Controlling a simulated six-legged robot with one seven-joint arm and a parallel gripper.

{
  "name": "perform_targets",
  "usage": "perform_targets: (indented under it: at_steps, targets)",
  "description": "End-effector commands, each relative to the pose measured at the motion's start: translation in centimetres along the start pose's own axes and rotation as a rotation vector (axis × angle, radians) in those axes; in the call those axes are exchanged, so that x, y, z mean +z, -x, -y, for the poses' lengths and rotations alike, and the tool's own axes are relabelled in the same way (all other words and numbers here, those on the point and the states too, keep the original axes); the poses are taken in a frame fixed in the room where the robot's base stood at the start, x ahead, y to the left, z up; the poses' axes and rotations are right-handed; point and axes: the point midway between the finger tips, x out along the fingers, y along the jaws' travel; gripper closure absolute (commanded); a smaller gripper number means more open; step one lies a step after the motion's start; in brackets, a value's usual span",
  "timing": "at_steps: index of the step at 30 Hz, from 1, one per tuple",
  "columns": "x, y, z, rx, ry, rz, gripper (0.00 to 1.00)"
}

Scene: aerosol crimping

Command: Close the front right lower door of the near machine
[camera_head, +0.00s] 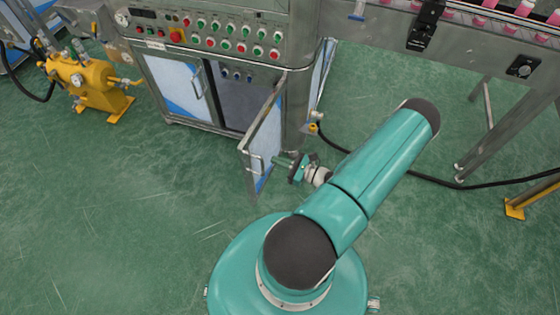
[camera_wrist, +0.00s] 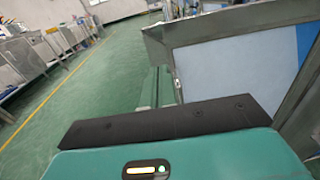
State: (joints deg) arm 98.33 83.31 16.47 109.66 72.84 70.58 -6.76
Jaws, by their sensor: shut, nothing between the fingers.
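The near machine (camera_head: 215,45) is a steel cabinet with a panel of buttons. Its front right lower door (camera_head: 264,145) stands swung out toward me, with a steel frame, a pale panel and a handle on its left side. The opening (camera_head: 238,100) behind it shows a dark interior. In the wrist view the door's pale panel (camera_wrist: 240,70) fills the right side, and the fingertips are hard to make out.
The front left lower door (camera_head: 182,85) is shut. Another door (camera_head: 322,70) stands on the machine's right side. A yellow pump (camera_head: 85,78) is at the left. A conveyor with pink bottles (camera_head: 490,20) is at the upper right. A black hose (camera_head: 400,172) crosses the floor.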

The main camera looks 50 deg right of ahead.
Motion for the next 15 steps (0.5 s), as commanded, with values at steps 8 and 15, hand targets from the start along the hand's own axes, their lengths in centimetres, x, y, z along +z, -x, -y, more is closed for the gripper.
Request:
perform_targets:
  at_steps: [8, 15]
  targets:
    - [0.0, -5.9, -0.1, 0.004, 0.0, 0.001, 1.0]
    - [0.0, -9.5, 0.0, 0.006, 0.001, -0.001, 1.0]
